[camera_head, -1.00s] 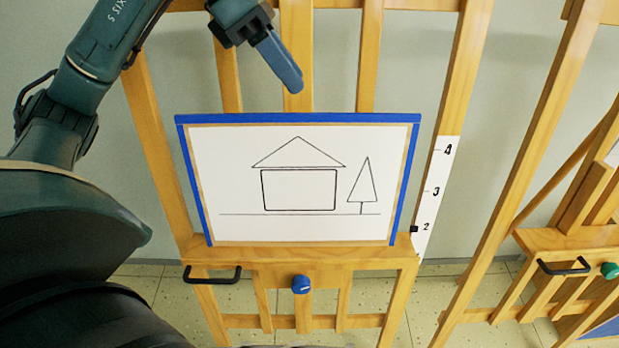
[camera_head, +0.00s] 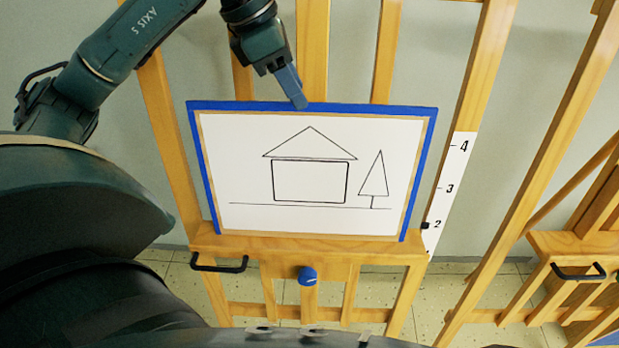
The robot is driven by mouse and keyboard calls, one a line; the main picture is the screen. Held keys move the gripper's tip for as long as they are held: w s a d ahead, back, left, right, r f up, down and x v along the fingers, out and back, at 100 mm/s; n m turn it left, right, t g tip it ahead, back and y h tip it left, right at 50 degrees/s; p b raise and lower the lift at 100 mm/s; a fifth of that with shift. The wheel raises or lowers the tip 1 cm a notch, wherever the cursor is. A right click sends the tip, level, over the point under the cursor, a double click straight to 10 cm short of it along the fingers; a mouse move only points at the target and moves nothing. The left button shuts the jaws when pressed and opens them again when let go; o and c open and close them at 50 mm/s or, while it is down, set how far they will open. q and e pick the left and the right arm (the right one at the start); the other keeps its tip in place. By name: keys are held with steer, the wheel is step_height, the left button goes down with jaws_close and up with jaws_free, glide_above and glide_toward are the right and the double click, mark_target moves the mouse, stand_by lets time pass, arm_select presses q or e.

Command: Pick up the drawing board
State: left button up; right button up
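The drawing board (camera_head: 330,221) stands on the ledge of a wooden easel in the head view. It has a blue rim and a white sheet with a line drawing of a house and a tree. My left gripper (camera_head: 298,103) comes in from the upper left, and its fingertips are at the middle of the board's top edge. Only one finger shows clearly, so I cannot tell how far the gripper is open or whether it touches the board. My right gripper is not in view.
The easel ledge (camera_head: 370,250) carries a black handle (camera_head: 219,264) and a blue knob (camera_head: 307,275) below. A white numbered scale (camera_head: 452,190) is on the right post. A second easel (camera_head: 580,243) stands at the right. A grey wall is behind.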

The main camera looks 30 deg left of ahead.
arm_select(q)
steer(key=shift+x, duration=1.55)
steer(key=shift+c, duration=0.4)
jaws_close()
